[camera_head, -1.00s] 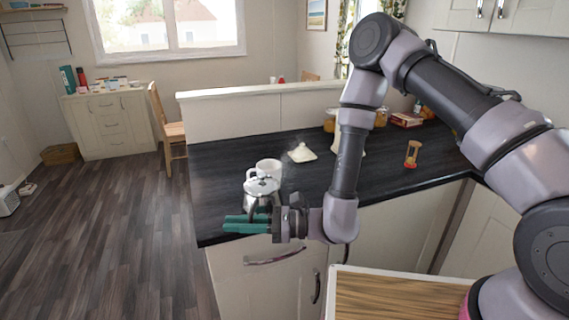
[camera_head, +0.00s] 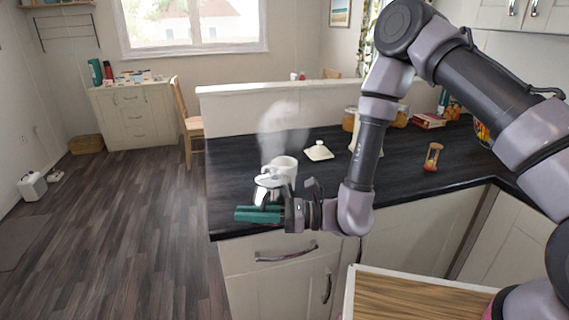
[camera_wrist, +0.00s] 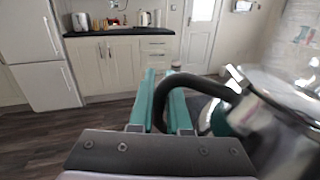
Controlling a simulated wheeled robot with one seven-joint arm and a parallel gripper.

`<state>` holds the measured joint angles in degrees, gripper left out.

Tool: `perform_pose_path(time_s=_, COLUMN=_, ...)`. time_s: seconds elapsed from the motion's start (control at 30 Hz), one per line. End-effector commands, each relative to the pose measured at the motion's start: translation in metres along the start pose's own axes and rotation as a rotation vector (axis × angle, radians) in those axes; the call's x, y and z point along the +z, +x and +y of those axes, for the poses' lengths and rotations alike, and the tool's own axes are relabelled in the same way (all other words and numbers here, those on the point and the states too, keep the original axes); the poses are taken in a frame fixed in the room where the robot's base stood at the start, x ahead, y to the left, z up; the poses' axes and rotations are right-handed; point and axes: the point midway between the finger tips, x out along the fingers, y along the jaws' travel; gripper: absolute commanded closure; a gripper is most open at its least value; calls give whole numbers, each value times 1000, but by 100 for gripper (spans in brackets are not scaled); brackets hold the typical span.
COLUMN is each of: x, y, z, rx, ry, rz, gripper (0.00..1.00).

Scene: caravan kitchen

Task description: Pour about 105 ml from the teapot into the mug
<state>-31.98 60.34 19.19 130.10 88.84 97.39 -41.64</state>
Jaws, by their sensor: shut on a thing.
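The shiny metal teapot (camera_head: 267,190) is at the left end of the dark counter, in front of the white mug (camera_head: 288,165) in the head view. My gripper (camera_head: 258,213) has teal fingers and is shut on the teapot's dark handle. The teapot partly hides the mug. Its spout and any liquid stream cannot be made out. Pale steam (camera_head: 283,128) rises above both.
A white dish with a knob (camera_head: 318,151) and an hourglass (camera_head: 432,158) stand on the counter (camera_head: 238,160). Jars and a red box (camera_head: 428,121) are farther back. A low partition (camera_head: 290,103) borders the counter's back. Open floor lies to the left.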

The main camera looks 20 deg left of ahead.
Motion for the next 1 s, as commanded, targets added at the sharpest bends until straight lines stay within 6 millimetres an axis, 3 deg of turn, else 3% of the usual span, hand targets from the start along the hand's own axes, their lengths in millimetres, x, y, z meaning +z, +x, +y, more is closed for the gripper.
perform_pose_path(time_s=0.7, x=84, y=-8, z=-55, rx=-9, ry=452, rz=-91, gripper=100)
perform_pose_path(time_s=1.0, x=104, y=-11, z=-68, rx=-11, ry=584, rz=-114, gripper=100)
